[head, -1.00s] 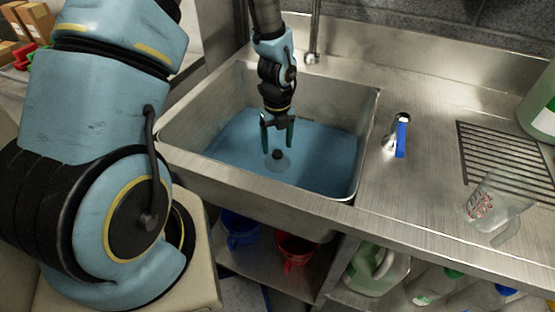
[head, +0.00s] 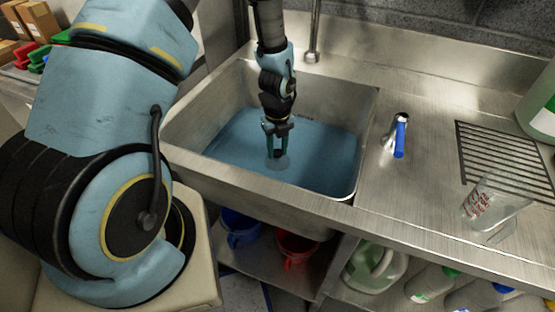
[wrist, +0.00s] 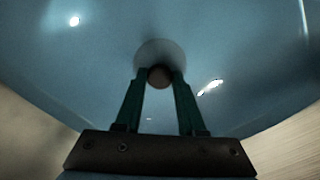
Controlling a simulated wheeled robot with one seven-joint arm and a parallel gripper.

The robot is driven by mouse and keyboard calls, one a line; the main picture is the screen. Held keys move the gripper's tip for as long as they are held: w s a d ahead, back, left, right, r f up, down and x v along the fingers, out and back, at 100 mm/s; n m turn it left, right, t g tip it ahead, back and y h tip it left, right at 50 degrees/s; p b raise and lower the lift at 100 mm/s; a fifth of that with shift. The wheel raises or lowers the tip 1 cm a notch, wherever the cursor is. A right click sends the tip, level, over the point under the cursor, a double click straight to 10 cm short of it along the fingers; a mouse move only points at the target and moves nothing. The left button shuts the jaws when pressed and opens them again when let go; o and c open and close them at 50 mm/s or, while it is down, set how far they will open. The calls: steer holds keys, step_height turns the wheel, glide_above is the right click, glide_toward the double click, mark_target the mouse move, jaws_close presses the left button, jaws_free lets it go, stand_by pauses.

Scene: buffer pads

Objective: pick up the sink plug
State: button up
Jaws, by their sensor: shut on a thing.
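The sink plug is a pale disc with a dark round knob, low in the blue-looking sink basin (head: 325,150). In the head view the plug (head: 278,164) shows below my fingertips; in the wrist view the plug's disc (wrist: 160,50) lies just beyond them. My gripper (head: 277,152) points down into the basin, its green fingers closed in around the knob. In the wrist view my gripper (wrist: 160,76) has the dark knob between its fingertips. The fingers partly hide the plug. I cannot tell whether the disc is clear of the basin floor.
The basin walls stand around my gripper, with a faucet spout (head: 313,45) behind. Bottles and buckets stand on the shelf below.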

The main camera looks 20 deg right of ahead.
jaws_close()
